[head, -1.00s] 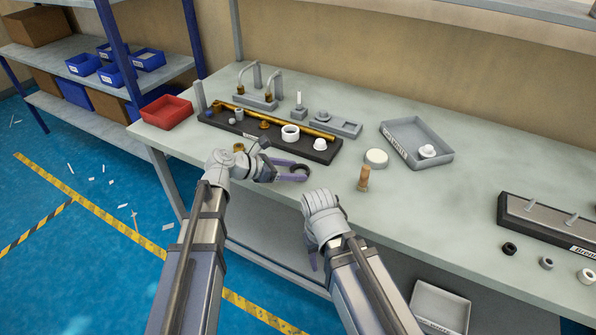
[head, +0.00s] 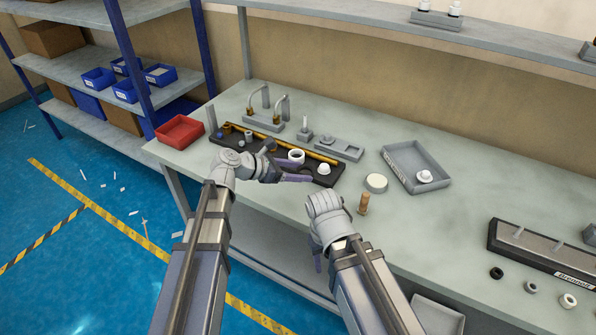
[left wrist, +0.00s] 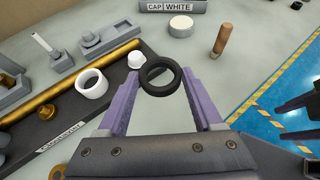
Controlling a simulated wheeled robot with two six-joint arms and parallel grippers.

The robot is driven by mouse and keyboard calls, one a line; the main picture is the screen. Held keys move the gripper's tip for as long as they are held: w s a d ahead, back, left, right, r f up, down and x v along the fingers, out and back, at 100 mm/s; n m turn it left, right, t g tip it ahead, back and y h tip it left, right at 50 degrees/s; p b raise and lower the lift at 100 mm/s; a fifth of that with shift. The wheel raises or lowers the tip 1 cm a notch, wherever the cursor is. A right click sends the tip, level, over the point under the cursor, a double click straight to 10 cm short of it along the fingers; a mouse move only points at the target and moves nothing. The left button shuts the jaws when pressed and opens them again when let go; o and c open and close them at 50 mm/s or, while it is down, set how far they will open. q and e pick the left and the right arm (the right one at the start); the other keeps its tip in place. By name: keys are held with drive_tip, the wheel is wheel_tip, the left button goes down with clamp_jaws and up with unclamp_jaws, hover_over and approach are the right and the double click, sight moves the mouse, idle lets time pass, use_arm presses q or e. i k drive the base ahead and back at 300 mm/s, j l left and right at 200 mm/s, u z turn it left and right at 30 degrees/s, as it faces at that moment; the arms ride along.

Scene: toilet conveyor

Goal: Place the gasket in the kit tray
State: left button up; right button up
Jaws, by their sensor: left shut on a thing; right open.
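The gasket, a black ring (left wrist: 160,76), is held between the purple fingertips of my left gripper (left wrist: 161,80) in the left wrist view. In the head view my left gripper (head: 296,171) is over the front of the dark board, and the ring is hard to make out there. The kit tray, a shallow grey tray (head: 400,173) with a small white part inside, stands to the right on the bench. Its "CAP | WHITE" label (left wrist: 172,6) shows at the top of the left wrist view. My right gripper (head: 318,262) is open and low by the bench's front edge, partly hidden by its hand.
The dark board (head: 262,160) carries a brass tube, a white ring (head: 296,156) and a white cap (head: 324,169). A white disc (head: 376,183) and a tan peg (head: 363,204) stand between board and tray. A red bin (head: 180,131) is left.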

sight(408, 162)
drive_tip(key=i+z, duration=0.1)
drive_tip(key=z, duration=0.4)
drive_tip(key=j+z, duration=0.1)
drive_tip(key=z, duration=0.4)
drive_tip(key=i+j+z, duration=0.1)
drive_tip(key=z, duration=0.4)
drive_tip(key=j+z, duration=0.15)
drive_tip(key=z, duration=0.3)
